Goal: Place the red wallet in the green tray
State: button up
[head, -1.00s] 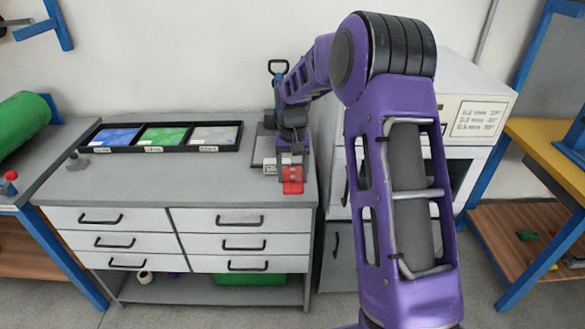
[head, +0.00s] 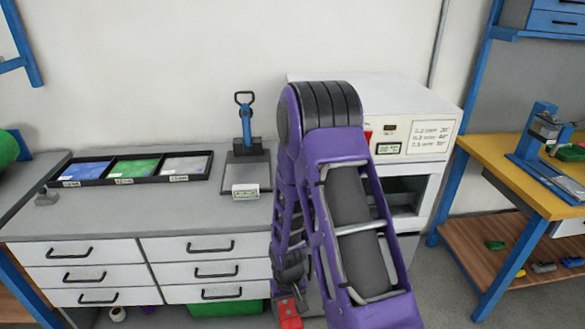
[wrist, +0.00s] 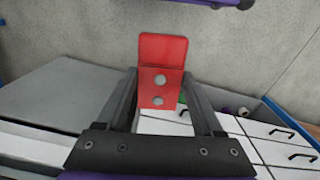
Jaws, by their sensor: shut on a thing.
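The red wallet (wrist: 163,50), with two grey studs, is held between the fingers of my gripper (wrist: 160,90) in the wrist view. In the head view, the wallet (head: 290,315) shows at the bottom, below my gripper (head: 287,298), in front of the drawer bench's right end. The green tray (head: 136,169) is the middle section of a black three-part holder at the bench's back left, between a blue and a grey-white section. My gripper is well to the right of it and nearer to me.
A scale-like device with a blue handle (head: 246,135) stands on the grey bench (head: 130,217). A white oven-like cabinet (head: 415,125) stands to the right, then a yellow table (head: 520,180). A green bin (head: 228,309) sits under the drawers. The bench front is mostly clear.

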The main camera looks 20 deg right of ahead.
aim_at(566, 155)
jog(key=k+l+z, duration=0.1)
jog(key=l, duration=1.3)
jog(key=k+l, duration=0.15)
jog(key=l, duration=1.3)
jog(key=k+l+z, duration=0.15)
jog(key=l, duration=1.25)
jog(key=k+l, duration=0.1)
jog(key=l, duration=0.6)
jog(key=k+l+z, duration=0.1)
jog(key=l, duration=0.6)
